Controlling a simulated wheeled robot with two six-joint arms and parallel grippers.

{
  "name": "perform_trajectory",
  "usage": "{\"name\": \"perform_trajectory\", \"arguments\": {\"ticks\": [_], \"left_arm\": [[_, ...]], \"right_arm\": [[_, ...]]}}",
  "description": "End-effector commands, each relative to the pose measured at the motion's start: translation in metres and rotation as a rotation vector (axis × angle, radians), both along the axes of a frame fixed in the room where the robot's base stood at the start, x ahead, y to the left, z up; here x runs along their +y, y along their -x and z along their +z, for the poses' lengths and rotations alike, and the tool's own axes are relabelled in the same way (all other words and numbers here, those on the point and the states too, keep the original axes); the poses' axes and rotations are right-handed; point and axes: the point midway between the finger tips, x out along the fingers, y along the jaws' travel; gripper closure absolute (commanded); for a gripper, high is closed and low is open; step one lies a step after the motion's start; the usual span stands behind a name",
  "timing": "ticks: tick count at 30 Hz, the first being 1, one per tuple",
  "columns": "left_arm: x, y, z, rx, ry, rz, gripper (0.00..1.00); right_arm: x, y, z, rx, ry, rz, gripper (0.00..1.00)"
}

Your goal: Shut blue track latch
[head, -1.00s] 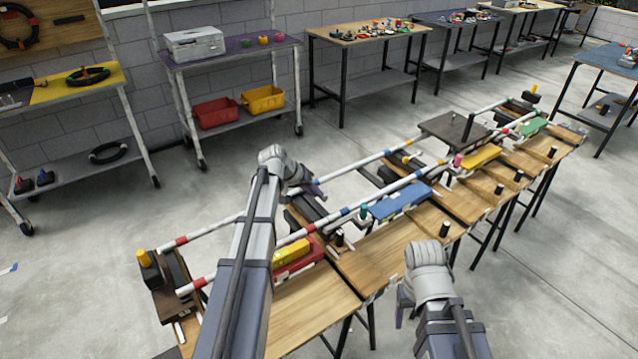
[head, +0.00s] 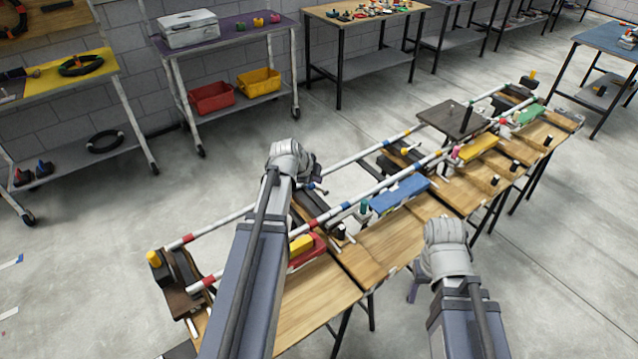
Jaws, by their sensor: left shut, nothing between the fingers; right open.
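A blue block (head: 400,194) sits on the wooden track bench, along the white near rail. A teal-green knob (head: 364,206) stands at its left end, close to a blue band on the rail (head: 346,206). Whether the latch there is open or shut is too small to tell. My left gripper (head: 311,178) is shut and empty over the far side of the track, left of the blue block, partly hidden by its own wrist. My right gripper (head: 417,287) is open at the near edge of the bench, below the blue block and apart from it; its fingers are mostly hidden.
A yellow block (head: 301,243) in a red holder (head: 316,251) lies left of the blue one. Another yellow block (head: 478,146) and a green block (head: 529,115) lie farther right. A far rail (head: 360,156) runs behind. Clear floor (head: 560,230) lies right of the bench.

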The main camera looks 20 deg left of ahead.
Motion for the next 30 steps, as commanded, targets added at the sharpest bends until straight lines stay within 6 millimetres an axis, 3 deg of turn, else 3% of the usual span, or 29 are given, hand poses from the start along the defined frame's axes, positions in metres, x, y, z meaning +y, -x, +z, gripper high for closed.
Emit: {"name": "perform_trajectory", "arguments": {"ticks": [11,26,30], "left_arm": [[-0.002,-0.012,-0.021,0.001,0.001,0.000,1.00],[-0.009,-0.058,-0.090,0.001,0.003,0.001,1.00],[0.014,-0.059,-0.094,0.001,0.003,0.006,1.00]], "right_arm": [[0.000,0.000,-0.021,0.000,0.000,0.000,0.34],[0.000,0.000,-0.090,0.000,0.000,0.000,0.34],[0.000,0.000,-0.094,0.000,0.000,0.000,0.34]]}}
